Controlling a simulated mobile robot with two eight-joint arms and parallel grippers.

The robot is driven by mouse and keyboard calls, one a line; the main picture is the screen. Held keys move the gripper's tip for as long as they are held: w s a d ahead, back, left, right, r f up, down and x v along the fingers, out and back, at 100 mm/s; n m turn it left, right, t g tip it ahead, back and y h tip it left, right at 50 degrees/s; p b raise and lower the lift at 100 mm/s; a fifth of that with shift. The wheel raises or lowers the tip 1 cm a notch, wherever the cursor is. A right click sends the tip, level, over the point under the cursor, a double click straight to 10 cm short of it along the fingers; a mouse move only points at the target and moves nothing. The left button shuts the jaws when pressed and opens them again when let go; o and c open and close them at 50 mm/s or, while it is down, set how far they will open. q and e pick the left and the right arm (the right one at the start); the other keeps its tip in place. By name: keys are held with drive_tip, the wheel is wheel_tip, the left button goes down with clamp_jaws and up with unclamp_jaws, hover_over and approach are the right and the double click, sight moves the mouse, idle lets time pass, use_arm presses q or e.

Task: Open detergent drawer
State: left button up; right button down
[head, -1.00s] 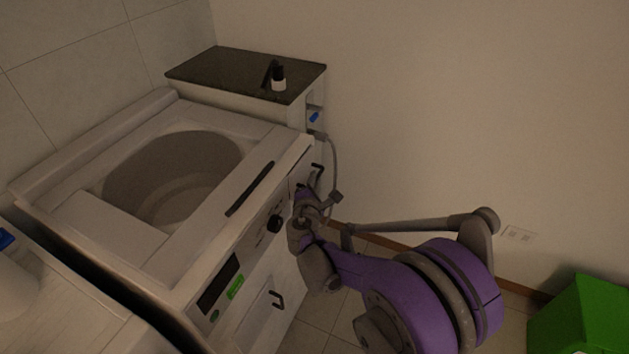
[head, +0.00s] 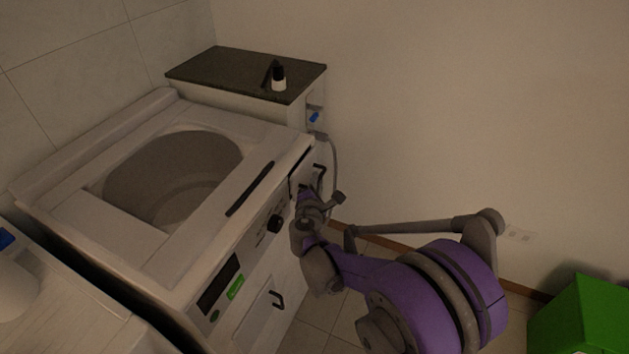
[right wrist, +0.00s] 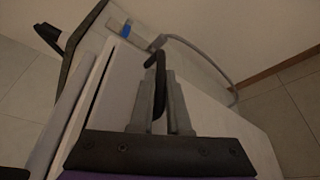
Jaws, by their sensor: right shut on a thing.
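The washing machine (head: 175,115) stands at the left with its round top opening showing. Its detergent drawer (head: 302,172) is at the far right end of the front panel. A dark gap shows along the drawer's top, so its front stands slightly out from the machine. My right gripper (head: 309,192) is at the drawer. In the right wrist view, my right gripper's grey fingers (right wrist: 168,108) are shut around the black drawer handle (right wrist: 158,82). The drawer front (right wrist: 122,82) shows beside the dark gap. The inside of the drawer is hidden. My left gripper is not in view.
A dark-topped cabinet (head: 240,78) with a small bottle (head: 279,78) stands behind the machine. A grey hose (head: 334,155) hangs beside it. A green box (head: 580,318) sits at the lower right. Floor in front of the machine is partly clear.

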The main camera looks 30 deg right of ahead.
drive_tip(key=s+d, duration=0.5)
drive_tip(key=s, duration=0.3)
drive_tip(key=shift+s, duration=0.25)
drive_tip(key=shift+d, duration=0.1)
drive_tip(key=c, duration=0.9)
unclamp_jaws()
drive_tip(key=p+v, duration=0.2)
drive_tip(key=v, duration=0.8)
drive_tip(key=shift+s+a, duration=0.25)
drive_tip(key=shift+a, duration=0.1)
